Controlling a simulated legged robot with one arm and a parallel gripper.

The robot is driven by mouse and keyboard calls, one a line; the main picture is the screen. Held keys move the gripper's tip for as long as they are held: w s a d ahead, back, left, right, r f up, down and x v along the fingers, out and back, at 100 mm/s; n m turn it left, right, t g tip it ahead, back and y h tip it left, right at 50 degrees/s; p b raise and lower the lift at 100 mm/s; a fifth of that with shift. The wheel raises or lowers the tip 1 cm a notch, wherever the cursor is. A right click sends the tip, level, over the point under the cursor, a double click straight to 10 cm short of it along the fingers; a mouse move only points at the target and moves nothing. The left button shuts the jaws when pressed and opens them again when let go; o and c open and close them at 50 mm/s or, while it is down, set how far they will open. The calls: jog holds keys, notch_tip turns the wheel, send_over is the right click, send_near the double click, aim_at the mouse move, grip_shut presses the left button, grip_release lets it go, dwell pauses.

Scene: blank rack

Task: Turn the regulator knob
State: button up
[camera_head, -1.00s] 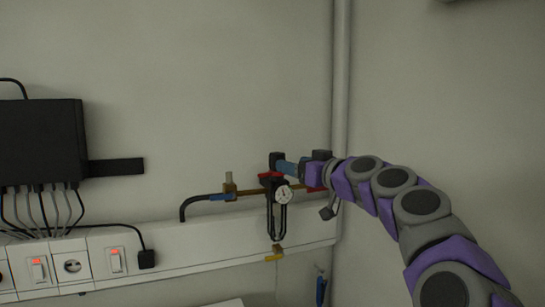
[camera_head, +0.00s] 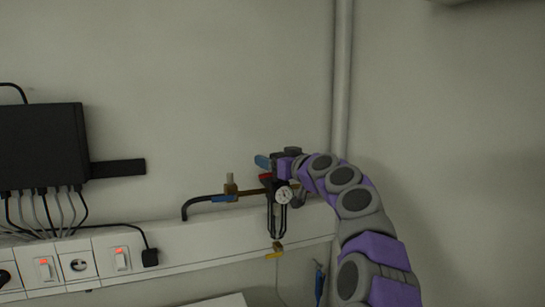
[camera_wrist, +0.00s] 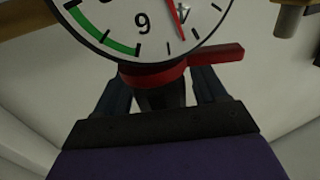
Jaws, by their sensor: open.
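The regulator (camera_head: 275,188) is dark, with a red part (camera_head: 266,178) on it and a round white gauge (camera_head: 284,195) on its front. It sits on a brass pipe along the wall. My gripper (camera_head: 264,162) is at the top of the regulator. In the wrist view the gauge (camera_wrist: 150,22) fills the top, with a red ring and lever (camera_wrist: 215,56) below it. A dark round part (camera_wrist: 163,98), which looks like the knob, shows between my open gripper's two blue-grey fingers (camera_wrist: 163,85). Whether they touch it cannot be told.
A brass valve (camera_head: 230,187) with a blue fitting stands left of the regulator. A white trunking (camera_head: 180,242) with sockets and switches runs below. A black box (camera_head: 42,145) with cables hangs at left. A vertical pipe (camera_head: 343,80) rises behind my arm.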

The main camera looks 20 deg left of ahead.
jog(key=shift+w+a, duration=0.1)
jog(key=shift+a, duration=0.05)
jog(key=c, duration=1)
jog(key=shift+o, duration=0.2)
jog(key=shift+t+b, duration=0.3)
jog(key=shift+f+m+t+h+b, duration=0.2)
jog(key=shift+m+t+h+b, duration=0.4)
jog(key=shift+m+h, duration=0.1)
jog(key=shift+w+r+m+t+h, duration=0.1)
jog(key=shift+r+m+t+h, duration=0.1)
jog(key=shift+m+t+h, duration=0.35)
jog(key=m+h+p, duration=0.1)
jog(key=p, duration=0.1)
jog(key=t+h+p, duration=0.1)
jog(key=shift+w+d+r+m+t+p, duration=0.1)
jog(key=shift+d+r+m+t+p, duration=0.15)
jog(key=shift+m+p, duration=0.1)
jog(key=shift+f+h+p, duration=0.25)
jog(key=shift+h+p, duration=0.2)
